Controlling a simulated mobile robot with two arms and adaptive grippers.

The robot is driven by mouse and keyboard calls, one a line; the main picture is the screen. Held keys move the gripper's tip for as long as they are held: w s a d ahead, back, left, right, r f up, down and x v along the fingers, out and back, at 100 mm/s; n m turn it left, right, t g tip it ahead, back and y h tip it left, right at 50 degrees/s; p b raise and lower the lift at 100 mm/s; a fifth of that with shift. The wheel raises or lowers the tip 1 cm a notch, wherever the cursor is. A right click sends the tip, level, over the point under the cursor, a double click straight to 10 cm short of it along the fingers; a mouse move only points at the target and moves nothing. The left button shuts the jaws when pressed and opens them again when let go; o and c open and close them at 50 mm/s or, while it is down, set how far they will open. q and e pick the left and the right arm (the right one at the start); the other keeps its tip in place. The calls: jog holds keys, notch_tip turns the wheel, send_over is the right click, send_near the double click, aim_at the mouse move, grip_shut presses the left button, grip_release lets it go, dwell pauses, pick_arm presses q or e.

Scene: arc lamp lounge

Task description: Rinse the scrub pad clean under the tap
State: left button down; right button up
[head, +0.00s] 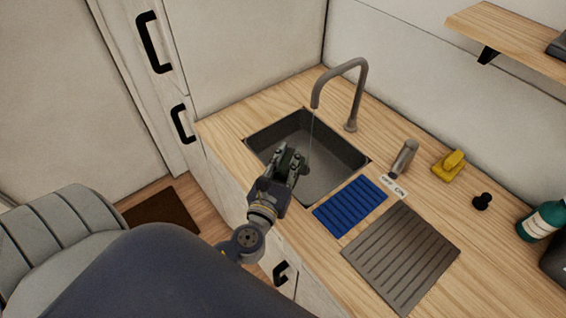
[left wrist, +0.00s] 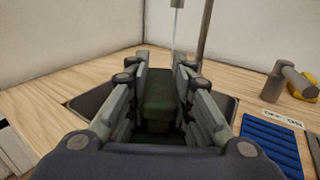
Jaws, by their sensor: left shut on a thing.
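My left gripper (head: 290,168) is over the near part of the dark sink (head: 327,182), shut on the dark green scrub pad (head: 286,160). In the left wrist view the pad (left wrist: 158,108) sits between the fingers. The grey tap (head: 363,85) arches over the sink, and a thin stream of water (head: 311,128) falls from its spout. The stream also shows in the left wrist view (left wrist: 174,36), beyond the pad; I cannot tell whether it touches the pad. The tap's lever (head: 405,158) stands by an OFF/ON label (head: 393,187). My right gripper is out of view.
A blue ribbed mat (head: 350,206) and a grey grooved drainboard (head: 401,258) lie right of the sink. A yellow object (head: 449,166), a small black knob-like object (head: 482,201) and a teal bottle (head: 541,221) stand farther right. A wooden shelf (head: 510,32) juts out above.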

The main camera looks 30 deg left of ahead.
pick_arm(q)
jog(key=shift+x, duration=0.9)
jog(key=w+f+b, duration=0.1)
jog(key=w+f, duration=0.1)
jog(key=w, duration=0.6)
jog(key=shift+w+d, duration=0.2)
jog(key=shift+w, duration=0.15)
jog(key=shift+d, duration=0.1)
jog(key=shift+d, duration=0.5)
jog(key=shift+a, duration=0.25)
jog(key=shift+a, duration=0.4)
